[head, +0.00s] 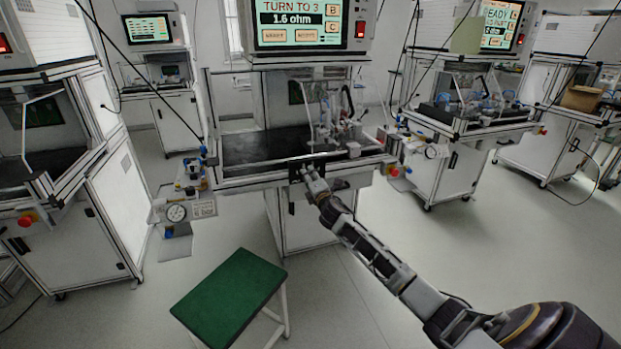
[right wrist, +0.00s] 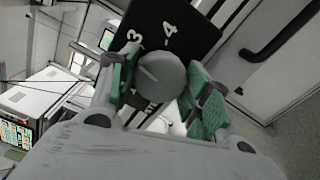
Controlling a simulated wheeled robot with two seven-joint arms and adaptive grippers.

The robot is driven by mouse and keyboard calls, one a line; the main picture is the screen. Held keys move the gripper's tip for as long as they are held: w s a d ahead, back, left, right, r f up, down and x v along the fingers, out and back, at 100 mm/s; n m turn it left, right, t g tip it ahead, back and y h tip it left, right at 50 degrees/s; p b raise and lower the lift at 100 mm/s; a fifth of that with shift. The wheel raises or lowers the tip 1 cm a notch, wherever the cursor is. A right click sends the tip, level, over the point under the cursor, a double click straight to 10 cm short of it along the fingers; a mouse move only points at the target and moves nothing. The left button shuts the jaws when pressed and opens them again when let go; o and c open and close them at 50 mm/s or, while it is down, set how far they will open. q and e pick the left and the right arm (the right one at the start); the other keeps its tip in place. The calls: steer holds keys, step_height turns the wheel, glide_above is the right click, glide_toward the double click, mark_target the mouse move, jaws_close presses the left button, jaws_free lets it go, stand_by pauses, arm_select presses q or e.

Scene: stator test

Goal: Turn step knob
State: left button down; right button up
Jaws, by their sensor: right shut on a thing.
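The step knob (right wrist: 161,74) is a round grey knob on a black dial plate (right wrist: 182,22) with white numbers, of which 3 and 4 read clearly in the right wrist view. My right gripper (right wrist: 160,90) is shut on the knob, with green pads on both sides of it. I cannot tell exactly which number the knob points to. In the head view my right gripper (head: 311,178) is at the front edge of the middle bench (head: 240,180) and hides the knob. The screen (head: 299,20) above reads "TURN TO 3" and "1.6 ohm". My left gripper is not in view.
A green-topped stool (head: 229,297) stands on the floor in front of the middle bench. Other benches stand left (head: 105,190) and right (head: 465,125). The floor at right is mostly open.

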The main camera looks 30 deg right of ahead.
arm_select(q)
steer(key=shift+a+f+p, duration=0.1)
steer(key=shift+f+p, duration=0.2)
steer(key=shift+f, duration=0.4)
arm_select(e)
steer(key=shift+m, duration=1.2)
steer(key=o, duration=0.9)
steer(key=shift+o, duration=0.7)
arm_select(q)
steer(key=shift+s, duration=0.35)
arm_select(e)
steer(key=shift+s, duration=0.1)
steer(key=shift+s, duration=0.1)
